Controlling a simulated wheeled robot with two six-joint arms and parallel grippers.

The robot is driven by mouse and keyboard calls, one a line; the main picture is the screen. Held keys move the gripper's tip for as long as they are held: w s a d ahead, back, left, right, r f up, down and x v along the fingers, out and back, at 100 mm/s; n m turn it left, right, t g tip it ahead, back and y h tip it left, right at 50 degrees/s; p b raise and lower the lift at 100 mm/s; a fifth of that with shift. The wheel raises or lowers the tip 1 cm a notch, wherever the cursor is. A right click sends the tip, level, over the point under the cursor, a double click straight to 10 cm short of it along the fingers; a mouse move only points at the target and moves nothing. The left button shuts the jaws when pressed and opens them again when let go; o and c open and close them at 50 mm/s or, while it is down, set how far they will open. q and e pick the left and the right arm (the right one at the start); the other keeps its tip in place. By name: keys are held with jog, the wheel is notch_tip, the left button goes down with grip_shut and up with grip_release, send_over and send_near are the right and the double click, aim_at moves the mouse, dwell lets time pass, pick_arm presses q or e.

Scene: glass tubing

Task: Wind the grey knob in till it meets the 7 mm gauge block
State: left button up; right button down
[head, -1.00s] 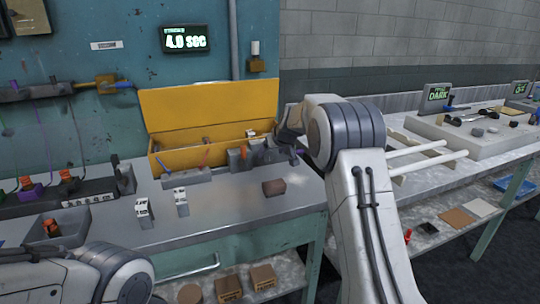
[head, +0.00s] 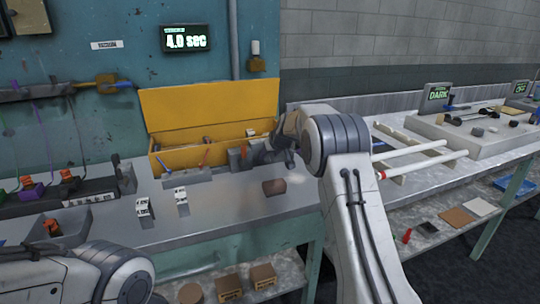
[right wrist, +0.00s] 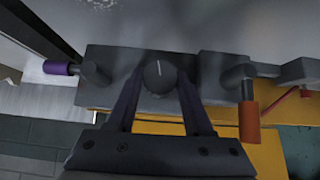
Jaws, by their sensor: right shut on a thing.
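The grey knob (right wrist: 158,73), round with a white line on its face, sits on a dark grey fixture (right wrist: 105,65) in the right wrist view. My right gripper (right wrist: 157,80) is shut on the knob, one finger on each side. In the head view the fixture (head: 236,160) stands at the back of the bench by the yellow box, and my right wrist partly hides it. Two small blocks with white labelled faces, (head: 144,207) and (head: 182,200), stand on the bench; their labels are too small to read. I cannot tell whether a gauge block is at the knob. My left gripper is out of view.
A yellow open box (head: 205,110) stands behind the fixture. A brown block (head: 275,187) lies on the bench at the right. Orange (right wrist: 249,118) and purple (right wrist: 58,68) handles flank the knob.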

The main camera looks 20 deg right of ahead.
jog(key=shift+d+f+m+y+b, duration=0.25)
jog(key=shift+y+b, duration=0.35)
jog(key=shift+b, duration=0.6)
jog(key=shift+m+y+b, duration=0.65)
jog(key=shift+y+b, duration=0.35)
jog(key=shift+b, duration=0.05)
jog(key=shift+d+m+y+b, duration=0.15)
jog(key=shift+m+y+b, duration=0.35)
jog(key=shift+y, duration=0.6)
jog(key=shift+m+t+y+b, duration=0.45)
jog(key=shift+m+y, duration=0.45)
jog(key=shift+y, duration=0.4)
jog(key=shift+c, duration=1.5)
grip_release()
